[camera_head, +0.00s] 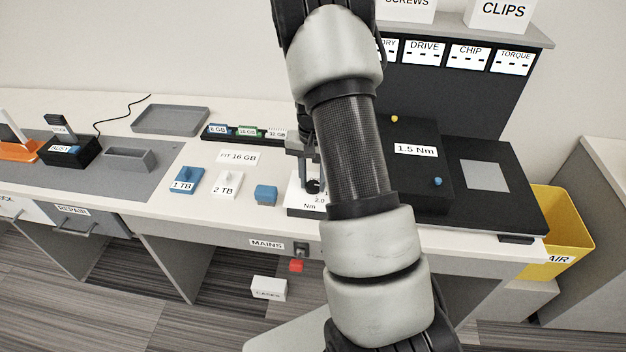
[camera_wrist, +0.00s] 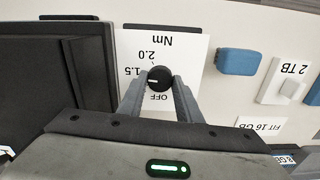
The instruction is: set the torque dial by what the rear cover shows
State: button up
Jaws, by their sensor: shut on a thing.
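The torque dial's black knob (camera_wrist: 160,78) stands on a white plate (camera_wrist: 128,42) marked OFF, 1.5, 2.0 and Nm, which appear upside down in the wrist view. A white mark on the knob points left, roughly toward 1.5; whether it lines up exactly I cannot tell. My gripper (camera_wrist: 159,88) is shut on the knob, one finger on each side. In the head view the knob (camera_head: 313,186) is partly hidden by my gripper and arm. The black rear cover (camera_head: 432,172) at right carries a white label reading 1.5 Nm (camera_head: 415,150).
Left of the plate are a blue block (camera_head: 265,195), a 2 TB piece (camera_head: 228,184) and a 1 TB piece (camera_head: 186,181). Behind stands a rack of GB modules (camera_head: 245,133). A yellow bin (camera_head: 560,235) is at far right. My arm hides part of the bench.

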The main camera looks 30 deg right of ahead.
jog(key=shift+m, duration=0.5)
jog(key=o, duration=1)
jog(key=shift+o, duration=0.2)
jog(key=shift+r, duration=0.1)
notch_tip(320, 180, up, 17)
jog(key=p, duration=0.1)
jog(key=shift+r, duration=0.15)
